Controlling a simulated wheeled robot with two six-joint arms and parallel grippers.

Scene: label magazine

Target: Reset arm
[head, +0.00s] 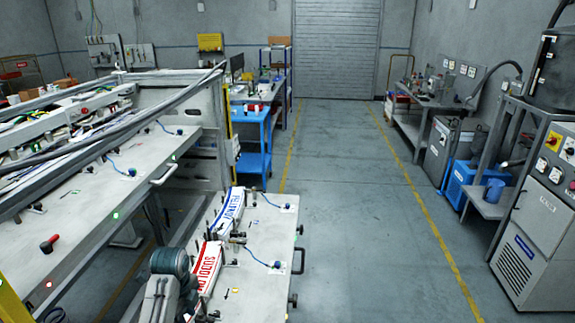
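A label magazine with a red-lettered white label stack (208,266) and a blue-lettered white label stack (229,212) lies on a light grey drawer-like plate (262,240) at the lower middle. The two stacks lie in line, the red one nearer. A dark rounded joint with grey links, which looks like part of an arm of mine, stands at the bottom beside the red stack and covers part of the plate. I see no fingertips of either gripper.
A large machine with a long grey bench (110,205) fills the left side. A blue cart (254,150) stands behind the plate. A grey cabinet (540,230) and a blue unit (468,185) line the right. The floor (350,220) between yellow lines is clear up to the shutter door (337,50).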

